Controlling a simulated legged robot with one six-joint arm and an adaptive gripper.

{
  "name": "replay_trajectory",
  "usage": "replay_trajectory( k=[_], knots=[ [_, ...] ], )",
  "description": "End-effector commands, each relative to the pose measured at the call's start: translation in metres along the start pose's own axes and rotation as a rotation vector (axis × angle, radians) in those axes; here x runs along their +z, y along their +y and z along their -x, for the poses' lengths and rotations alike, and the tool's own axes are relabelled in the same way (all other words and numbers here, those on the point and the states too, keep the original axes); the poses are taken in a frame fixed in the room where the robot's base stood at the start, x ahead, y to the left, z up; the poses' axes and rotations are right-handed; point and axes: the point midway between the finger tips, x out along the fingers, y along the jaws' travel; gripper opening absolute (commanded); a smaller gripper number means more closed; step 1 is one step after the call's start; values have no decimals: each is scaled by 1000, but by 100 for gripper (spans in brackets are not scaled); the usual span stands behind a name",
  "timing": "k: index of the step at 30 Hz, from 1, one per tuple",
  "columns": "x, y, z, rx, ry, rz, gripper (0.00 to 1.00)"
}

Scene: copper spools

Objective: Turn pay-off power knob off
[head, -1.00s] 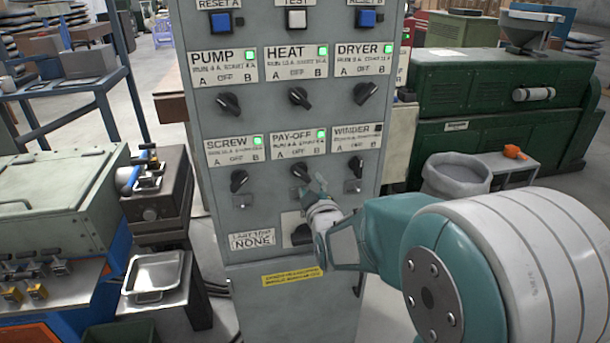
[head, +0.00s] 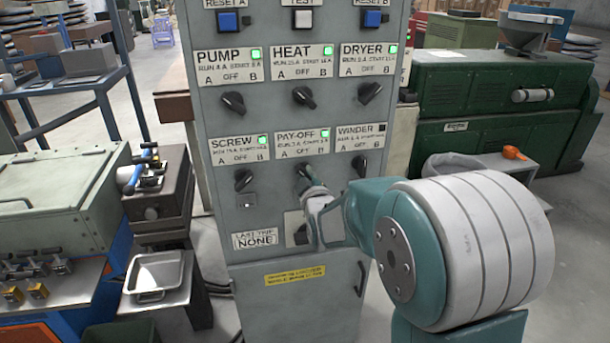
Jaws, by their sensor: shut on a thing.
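The grey control cabinet (head: 290,225) stands in the middle of the head view. The pay-off knob (head: 301,171) is a black knob below the PAY-OFF label (head: 302,143), whose lamp (head: 324,134) is green. My gripper (head: 307,180) is at this knob and shut on it, with the fingers partly covering it. The knob's exact pointer direction is hard to tell behind the fingers. My arm reaches in from the right and hides the area below and right of the knob.
The screw knob (head: 243,179) is close on the left and the winder knob (head: 359,166) close on the right. Pump (head: 233,102), heat (head: 304,97) and dryer (head: 370,93) knobs sit above. A metal tray (head: 155,277) stands left of the cabinet.

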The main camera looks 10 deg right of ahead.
Motion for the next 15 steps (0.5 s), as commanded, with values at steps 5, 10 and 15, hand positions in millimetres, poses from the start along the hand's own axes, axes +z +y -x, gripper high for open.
replay_trajectory(
  k=[5,10,15],
  knots=[
    [-7,-1,0,-2,17,-3,0],
    [-8,-1,0,-1,19,-48,0],
    [-9,0,0,-1,21,-145,0]
  ],
)
